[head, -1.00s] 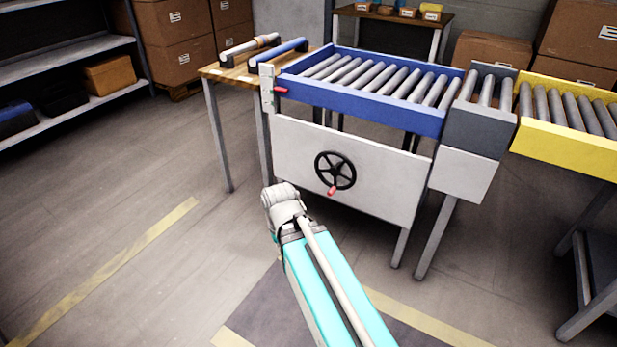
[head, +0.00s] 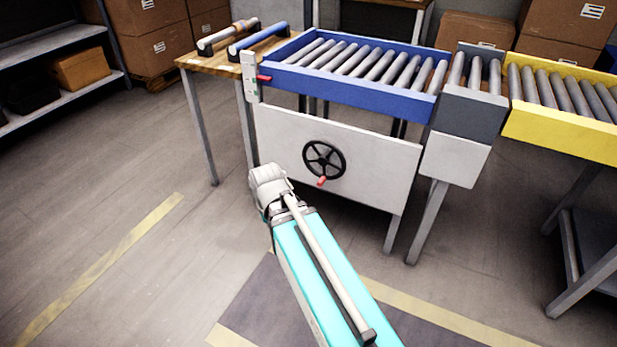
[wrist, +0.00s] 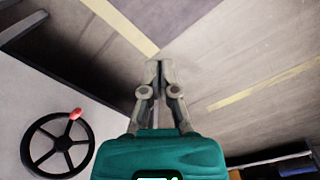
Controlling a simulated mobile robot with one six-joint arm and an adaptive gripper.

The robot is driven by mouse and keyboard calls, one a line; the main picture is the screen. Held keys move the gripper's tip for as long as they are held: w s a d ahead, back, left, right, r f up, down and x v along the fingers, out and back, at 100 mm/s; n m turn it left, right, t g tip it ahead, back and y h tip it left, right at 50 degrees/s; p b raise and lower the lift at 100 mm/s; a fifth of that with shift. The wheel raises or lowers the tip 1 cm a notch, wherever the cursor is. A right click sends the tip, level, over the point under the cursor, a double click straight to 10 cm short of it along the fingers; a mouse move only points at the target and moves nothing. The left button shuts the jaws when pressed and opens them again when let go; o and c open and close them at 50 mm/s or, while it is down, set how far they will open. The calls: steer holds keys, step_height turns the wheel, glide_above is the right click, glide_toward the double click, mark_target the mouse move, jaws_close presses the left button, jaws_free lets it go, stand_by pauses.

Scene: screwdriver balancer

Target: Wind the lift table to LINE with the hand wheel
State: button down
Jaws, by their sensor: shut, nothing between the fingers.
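In the wrist view the wheel (wrist: 34,133) and knob (wrist: 75,114) are at lower left. My gripper (wrist: 158,66) is shut and empty, apart from the wheel; it is hidden in the head view.
A dark grey fixed section (head: 468,112) and a yellow conveyor (head: 565,134) adjoin on the right. A wooden side table (head: 205,62) with a blue bar (head: 258,43) stands at the left. Open floor (head: 130,180) lies left and in front of the panel.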

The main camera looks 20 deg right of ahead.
mark_target(323, 161)
steer(key=w+d+m+h, duration=0.2)
steer(key=w+d, duration=0.3)
steer(key=w, duration=0.4)
steer(key=w+d+m+h+b, duration=0.1)
steer(key=w+d+m, duration=0.4)
steer(key=w, duration=0.5)
steer(key=w+d+m+g+h, duration=0.1)
steer(key=w+d+m, duration=0.3)
steer(key=w, duration=0.5)
steer(key=shift+w+d+r+h+b, duration=0.2)
steer(key=shift+d+r+h+b, duration=0.2)
steer(key=shift+d+h, duration=0.5)
steer(key=s+d+f+b, duration=0.4)
steer(key=d+f+b, duration=0.3)
steer(key=f+b, duration=0.3)
steer(key=shift+d, duration=0.15)
